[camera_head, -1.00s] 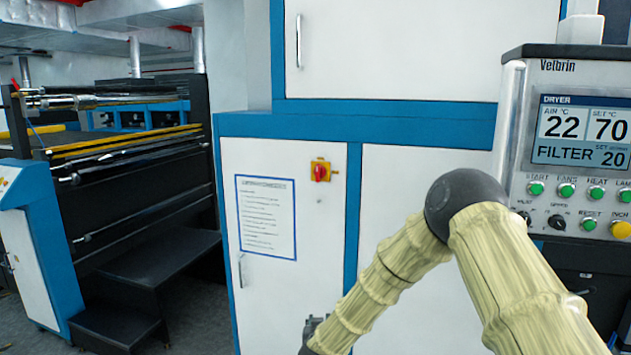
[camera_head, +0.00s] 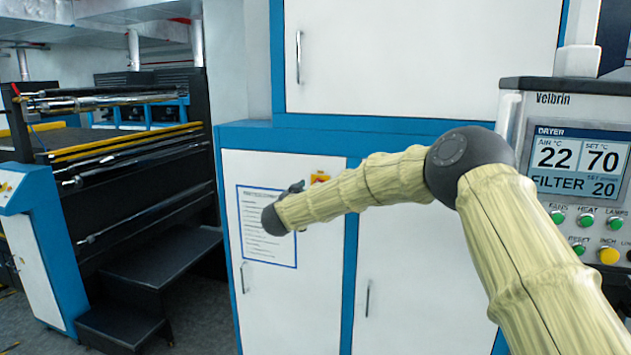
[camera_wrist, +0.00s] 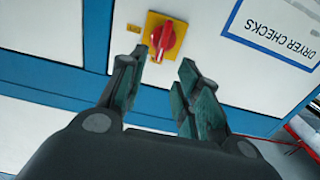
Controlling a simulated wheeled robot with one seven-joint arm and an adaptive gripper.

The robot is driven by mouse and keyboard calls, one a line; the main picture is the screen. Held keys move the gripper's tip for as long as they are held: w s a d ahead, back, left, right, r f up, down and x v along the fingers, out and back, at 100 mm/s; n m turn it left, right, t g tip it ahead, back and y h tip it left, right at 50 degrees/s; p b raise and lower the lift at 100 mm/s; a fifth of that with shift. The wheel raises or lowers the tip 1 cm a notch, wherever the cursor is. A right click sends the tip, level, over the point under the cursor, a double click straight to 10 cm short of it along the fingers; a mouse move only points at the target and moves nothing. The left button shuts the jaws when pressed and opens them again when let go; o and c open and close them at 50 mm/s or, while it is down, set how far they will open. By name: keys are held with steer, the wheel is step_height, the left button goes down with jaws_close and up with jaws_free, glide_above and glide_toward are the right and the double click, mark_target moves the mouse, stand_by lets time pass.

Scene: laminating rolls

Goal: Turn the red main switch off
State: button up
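The red main switch (camera_wrist: 165,41) is a rotary knob on a yellow plate (camera_wrist: 153,20), mounted on a white cabinet door. In the wrist view it sits just beyond my gripper's fingertips, near the left one, with a gap that I cannot measure. In the head view only part of the yellow plate (camera_head: 320,177) shows above my arm; the knob is mostly hidden. My gripper (camera_wrist: 162,62) is open and empty, its two dark green-padded fingers apart and pointing at the switch. In the head view the gripper (camera_head: 297,187) is mostly hidden behind my forearm.
A "Dryer checks" sheet (camera_wrist: 275,30) is on the door beside the switch. Blue frame strips (camera_head: 350,255) and door handles (camera_head: 367,298) are nearby. A control panel with a screen (camera_head: 578,163) stands at right. Dark steps (camera_head: 150,270) and a machine are at left.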

steer(key=p+x, duration=0.3)
steer(key=x, duration=0.4)
steer(key=shift+w, duration=0.25)
steer(key=shift+d, duration=0.1)
steer(key=shift+f, duration=0.1)
jaws_close()
